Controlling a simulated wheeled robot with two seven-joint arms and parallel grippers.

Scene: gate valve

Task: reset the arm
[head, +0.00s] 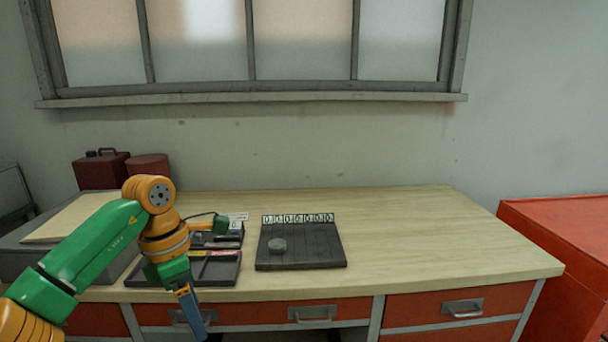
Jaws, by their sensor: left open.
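My left arm, green and orange, comes in from the left. Its gripper (199,322) points down in front of the workbench's front edge, before the drawers. It is open, and I see nothing between its fingers. My right gripper does not show. No gate valve can be made out for certain.
A dark tray (222,268) with small items lies left of the board, partly behind my arm. A red cabinet (560,235) stands at the right. The bench's right half is clear.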

